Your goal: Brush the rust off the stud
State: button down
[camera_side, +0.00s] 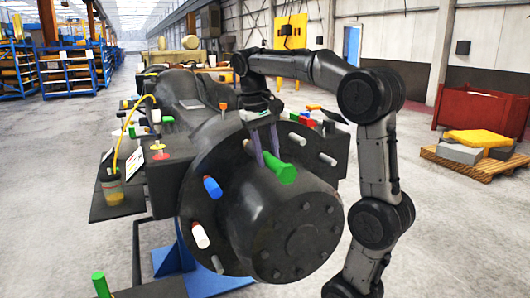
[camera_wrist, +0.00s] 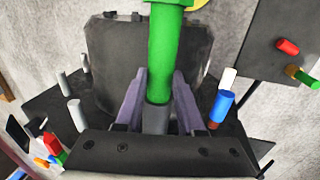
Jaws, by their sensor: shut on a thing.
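My gripper (camera_side: 268,160) is above the front of the large dark hub (camera_side: 285,215), its fingers shut on a green cylindrical tool (camera_side: 283,172). In the wrist view the tool (camera_wrist: 165,50) rises between the fingers, with a grey part (camera_wrist: 156,118) below the green; I cannot tell if that end is bristles. Bare grey studs (camera_side: 327,159) stand out of the flange at the right. A blue cylinder (camera_side: 212,187) and a white one (camera_side: 200,235) are on the flange's left side. In the wrist view brown (camera_wrist: 213,125) shows at the blue cylinder's base.
A jar (camera_side: 112,187) with a yellow tube stands on a side shelf at left. Small coloured items (camera_side: 310,119) lie behind the flange at right. A tray (camera_wrist: 262,30) holds a red cylinder (camera_wrist: 288,46) and a green one. A pallet of blocks (camera_side: 478,165) is far right.

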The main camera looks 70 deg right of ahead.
aim_at(282, 165)
jog(key=shift+s+a, duration=2.4)
jog(key=shift+s, duration=0.05)
jog(key=r, duration=0.1)
jog(key=s+a+r, duration=0.2)
jog(key=r, duration=0.1)
jog(key=shift+a, duration=0.1)
